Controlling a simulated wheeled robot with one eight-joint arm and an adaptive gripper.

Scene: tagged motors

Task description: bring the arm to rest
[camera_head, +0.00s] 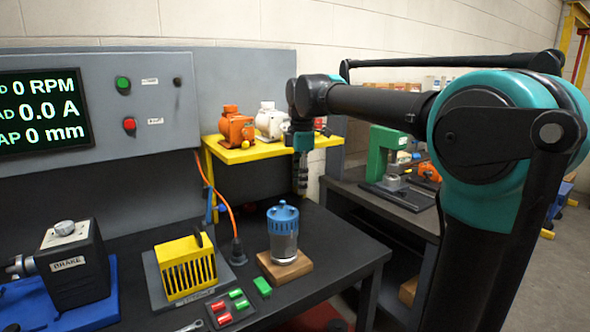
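My gripper (301,183) hangs pointing down at the end of my arm, above the back right part of the dark bench (345,262). It is small and seen edge-on, so I cannot tell whether its fingers are open or shut. No held object shows at its tip. A blue-topped grey motor (283,235) stands upright on a wooden block (285,268), below and slightly left of my gripper, apart from it. An orange motor (236,128) and a white motor (271,121) sit on a yellow shelf (250,153) behind my gripper.
A yellow slotted box (186,267), red and green blocks (229,305), and a black brake unit (74,263) on a blue base occupy the bench. An orange cable (227,208) runs down to the bench. A green press (387,150) stands on another table at right.

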